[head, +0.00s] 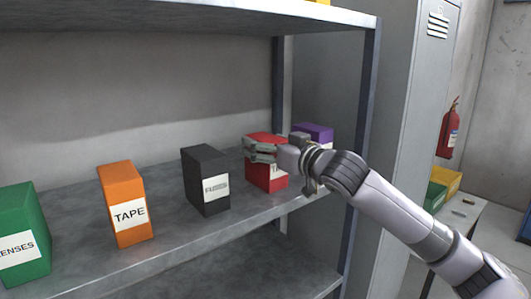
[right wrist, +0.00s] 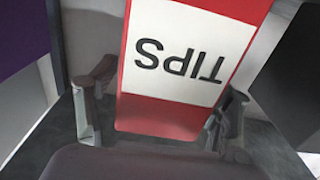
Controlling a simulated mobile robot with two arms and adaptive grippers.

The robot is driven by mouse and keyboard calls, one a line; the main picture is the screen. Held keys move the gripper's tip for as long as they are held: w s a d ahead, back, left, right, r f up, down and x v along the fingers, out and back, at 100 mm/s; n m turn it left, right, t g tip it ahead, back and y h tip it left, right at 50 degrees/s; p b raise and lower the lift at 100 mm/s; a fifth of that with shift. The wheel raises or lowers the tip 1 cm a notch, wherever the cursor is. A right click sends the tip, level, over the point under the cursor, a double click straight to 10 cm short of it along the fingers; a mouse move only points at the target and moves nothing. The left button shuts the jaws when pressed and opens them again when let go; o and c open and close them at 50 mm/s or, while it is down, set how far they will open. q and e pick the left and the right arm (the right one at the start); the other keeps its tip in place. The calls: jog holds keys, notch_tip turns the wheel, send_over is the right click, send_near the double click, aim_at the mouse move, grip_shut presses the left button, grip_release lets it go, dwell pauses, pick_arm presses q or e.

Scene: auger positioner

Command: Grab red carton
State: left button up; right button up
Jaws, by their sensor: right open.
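The red carton (head: 254,174) stands upright on the grey shelf in the head view, between a black carton and a purple one. Its white label is partly hidden by my right gripper (head: 262,151), which is at its front and upper part. In the right wrist view the red carton (right wrist: 160,117) fills the middle, with its label "TIPS" upside down. My right gripper (right wrist: 165,95) is open, with one finger on each side of the carton. A gap shows on the left side; contact on the right is unclear. My left gripper is out of view.
The black carton (head: 206,180), orange "TAPE" carton (head: 122,186) and green carton (head: 24,220) stand to the left on the shelf (head: 180,236). The purple carton (head: 316,130) is close on the right, before a shelf post (head: 361,150). An upper shelf (head: 180,15) hangs above.

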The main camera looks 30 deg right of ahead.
jog(key=shift+c, duration=0.6)
jog(key=c, duration=1.3)
